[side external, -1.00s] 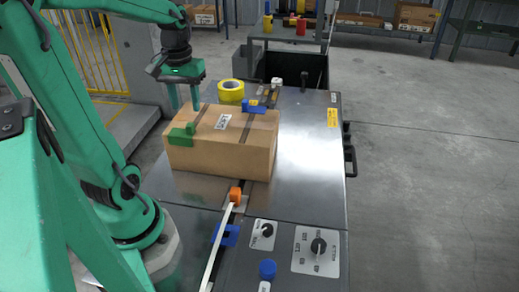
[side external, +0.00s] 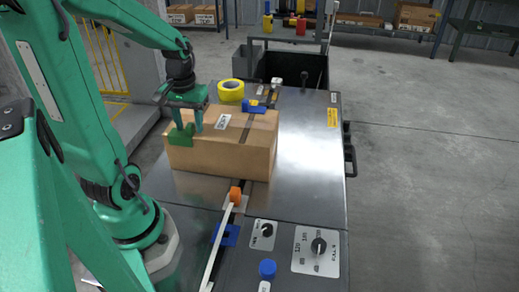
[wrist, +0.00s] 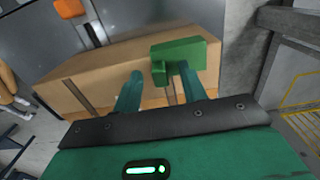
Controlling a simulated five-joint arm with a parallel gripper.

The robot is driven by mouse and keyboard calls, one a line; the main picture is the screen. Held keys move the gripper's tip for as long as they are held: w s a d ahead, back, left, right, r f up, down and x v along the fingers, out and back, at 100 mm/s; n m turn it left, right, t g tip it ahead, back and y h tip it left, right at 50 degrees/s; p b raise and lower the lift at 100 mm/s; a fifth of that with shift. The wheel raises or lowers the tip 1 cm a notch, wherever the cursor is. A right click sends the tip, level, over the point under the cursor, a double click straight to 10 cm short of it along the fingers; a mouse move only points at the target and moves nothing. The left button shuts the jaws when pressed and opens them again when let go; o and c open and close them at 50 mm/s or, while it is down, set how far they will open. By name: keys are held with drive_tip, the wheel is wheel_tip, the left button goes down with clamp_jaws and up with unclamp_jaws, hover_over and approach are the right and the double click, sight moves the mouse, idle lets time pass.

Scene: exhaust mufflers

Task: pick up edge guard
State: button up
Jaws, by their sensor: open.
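A green angled edge guard (side external: 181,137) sits over the near left top edge of a brown cardboard box (side external: 225,157). In the wrist view the guard (wrist: 183,54) has a broad plate and a shorter leg hanging down the box side. My gripper (side external: 189,127) is open, pointing down at the box's left end, right by the guard. In the wrist view one finger overlaps the guard's lower part and the other is left of it, with the leg between the fingertips. I cannot tell whether a finger touches it. A blue edge guard (side external: 254,106) sits on the far edge.
The box lies on a metal strapping table (side external: 310,150). A yellow tape roll (side external: 231,91) stands behind it. An orange part (side external: 235,195), white strap (side external: 219,243) and control dials (side external: 318,247) are in front. The table right of the box is clear.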

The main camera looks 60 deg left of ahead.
idle(0.5)
clamp_jaws()
drive_tip(key=shift+r, duration=0.1)
drive_tip(key=shift+r, duration=0.9)
wheel_tip(320, 180, up, 2)
drive_tip(key=shift+r, duration=0.1)
drive_tip(key=w+d+r, duration=0.1)
drive_tip(key=d+r, duration=0.5)
drive_tip(key=d, duration=0.5)
drive_tip(key=shift+d+r, duration=0.3)
drive_tip(key=shift+r, duration=0.05)
drive_tip(key=shift+w, duration=0.15)
